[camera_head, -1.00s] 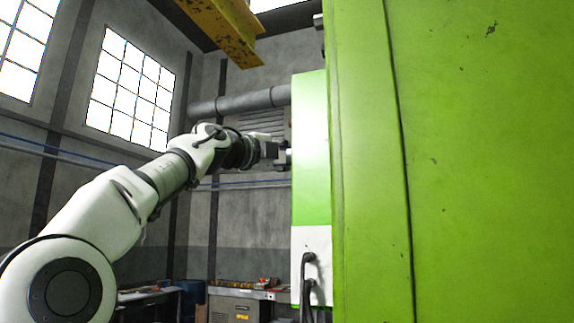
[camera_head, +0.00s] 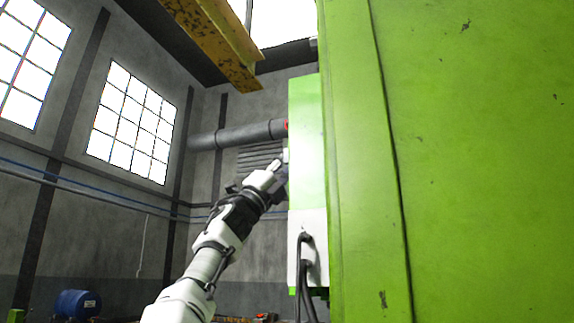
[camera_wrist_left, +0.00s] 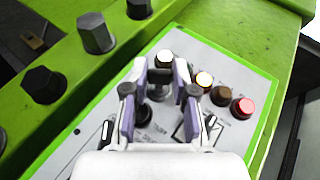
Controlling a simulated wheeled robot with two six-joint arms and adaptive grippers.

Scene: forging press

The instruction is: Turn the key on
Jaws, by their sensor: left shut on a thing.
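The green and white control panel (camera_head: 308,150) is edge-on in the head view, on the side of the green press; its face shows in the left wrist view (camera_wrist_left: 85,147). My left gripper (camera_head: 283,160) is at that face. In the left wrist view my left gripper (camera_wrist_left: 161,82) is shut on a small dark piece (camera_wrist_left: 159,90) at the panel, apparently the key. Its fingers hide most of this piece, so its angle cannot be told. My right gripper is in no view.
A black cable (camera_head: 303,265) hangs below the panel. The press body (camera_head: 470,160) fills the right.

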